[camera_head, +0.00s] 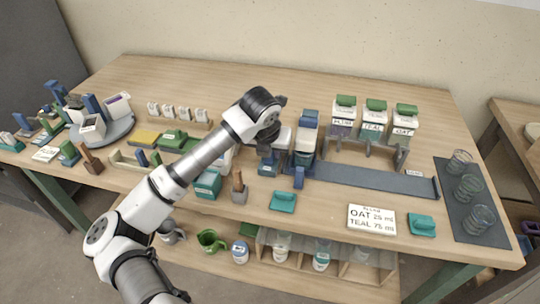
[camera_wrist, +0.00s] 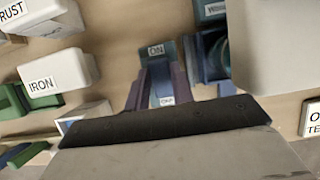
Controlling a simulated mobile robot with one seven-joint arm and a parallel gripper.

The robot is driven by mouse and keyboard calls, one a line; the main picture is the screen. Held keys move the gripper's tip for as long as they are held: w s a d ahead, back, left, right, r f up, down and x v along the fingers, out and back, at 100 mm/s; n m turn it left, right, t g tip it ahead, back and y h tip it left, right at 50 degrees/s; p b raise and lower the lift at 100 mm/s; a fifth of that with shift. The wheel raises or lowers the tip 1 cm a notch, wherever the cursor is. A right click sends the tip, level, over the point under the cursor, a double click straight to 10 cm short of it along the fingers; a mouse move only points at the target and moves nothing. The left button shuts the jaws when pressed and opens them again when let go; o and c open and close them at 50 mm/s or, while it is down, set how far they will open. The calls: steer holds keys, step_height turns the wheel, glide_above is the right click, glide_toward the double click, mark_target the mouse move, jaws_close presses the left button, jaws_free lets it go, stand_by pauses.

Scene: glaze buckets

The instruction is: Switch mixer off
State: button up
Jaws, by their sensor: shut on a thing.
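The mixer (camera_head: 308,121) is a blue machine standing at the middle of the bench, just left of a long grey rail. In the head view my gripper (camera_head: 266,156) is just left of the mixer, and my arm partly hides this spot.
A white IRON container (camera_wrist: 55,75) stands left of my fingers. Teal blocks (camera_head: 283,201), a recipe card (camera_head: 371,219) and a dark mat (camera_head: 470,203) with glasses lie to the right. Labelled containers (camera_head: 372,128) stand behind the grey rail (camera_head: 370,181). Bare bench lies at the back.

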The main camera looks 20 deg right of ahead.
steer(key=shift+r, duration=0.15)
steer(key=o, duration=1)
steer(key=b+v, duration=0.2)
steer(key=v, duration=1.1)
steer(key=shift+s+r, duration=0.15)
steer(key=shift+r, duration=0.15)
